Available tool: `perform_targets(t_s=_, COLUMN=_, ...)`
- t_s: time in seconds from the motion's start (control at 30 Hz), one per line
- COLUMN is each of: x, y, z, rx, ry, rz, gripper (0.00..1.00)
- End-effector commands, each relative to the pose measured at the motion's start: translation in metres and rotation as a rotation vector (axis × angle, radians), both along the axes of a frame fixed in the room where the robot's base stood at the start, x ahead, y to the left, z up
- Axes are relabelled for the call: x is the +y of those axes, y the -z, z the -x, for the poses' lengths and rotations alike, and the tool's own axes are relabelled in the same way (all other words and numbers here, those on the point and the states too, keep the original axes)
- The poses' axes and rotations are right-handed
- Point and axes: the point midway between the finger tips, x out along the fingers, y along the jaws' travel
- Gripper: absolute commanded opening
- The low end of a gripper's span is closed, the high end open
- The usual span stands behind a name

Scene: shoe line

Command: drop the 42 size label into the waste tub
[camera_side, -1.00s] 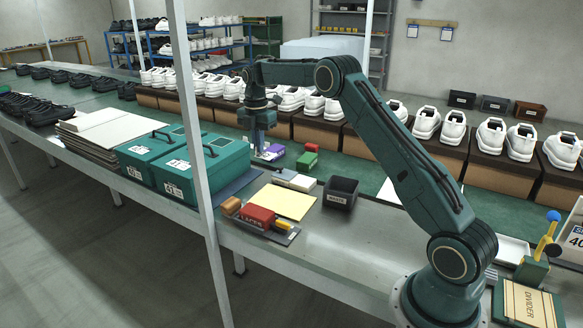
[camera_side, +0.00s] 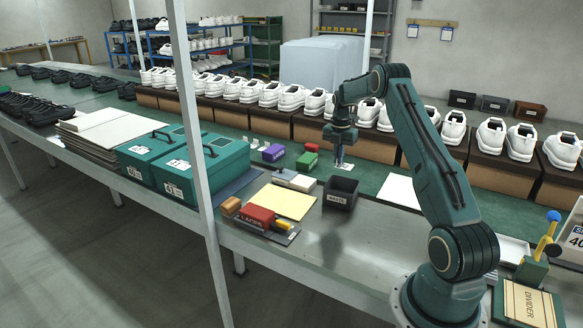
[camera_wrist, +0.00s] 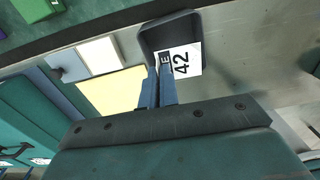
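The 42 size label (camera_wrist: 183,62) is a white card with a black 42, at the fingertips of my gripper (camera_wrist: 160,72) in the wrist view. My gripper is shut on it. In the side view my gripper (camera_side: 339,157) hangs above and slightly behind the waste tub, with the white label (camera_side: 346,167) below its fingers. The waste tub (camera_side: 340,203) is a small dark open box with a white tag on its front. In the wrist view the tub (camera_wrist: 150,38) lies behind the label, which covers part of it.
A purple block (camera_side: 273,153) and a green-and-red block (camera_side: 308,158) lie left of my gripper. A yellow sheet (camera_side: 283,202) lies left of the tub. Teal cases (camera_side: 190,168) stand farther left. White shoes on boxes (camera_side: 370,146) line the back.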

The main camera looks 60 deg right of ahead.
Motion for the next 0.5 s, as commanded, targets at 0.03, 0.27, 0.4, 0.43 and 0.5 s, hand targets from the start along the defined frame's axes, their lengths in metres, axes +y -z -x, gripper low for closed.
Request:
perform_targets(t_s=0.03, x=-0.0032, y=0.002, z=0.0045, rx=0.0, ry=0.002, rz=-0.001, gripper=0.0)
perform_targets(t_s=0.27, x=-0.0071, y=0.0041, z=0.0091, rx=0.0, ry=-0.001, rz=0.001, gripper=0.0)
perform_targets(t_s=0.4, x=-0.0069, y=0.0057, z=0.009, rx=0.0, ry=-0.001, rz=0.0, gripper=0.0)
perform_targets(t_s=0.43, x=-0.0068, y=0.0065, z=0.0089, rx=0.0, ry=-0.001, rz=0.0, gripper=0.0)
perform_targets(t_s=0.5, x=-0.0067, y=0.0091, z=0.0088, rx=0.0, ry=0.0, rz=0.0, gripper=0.0)
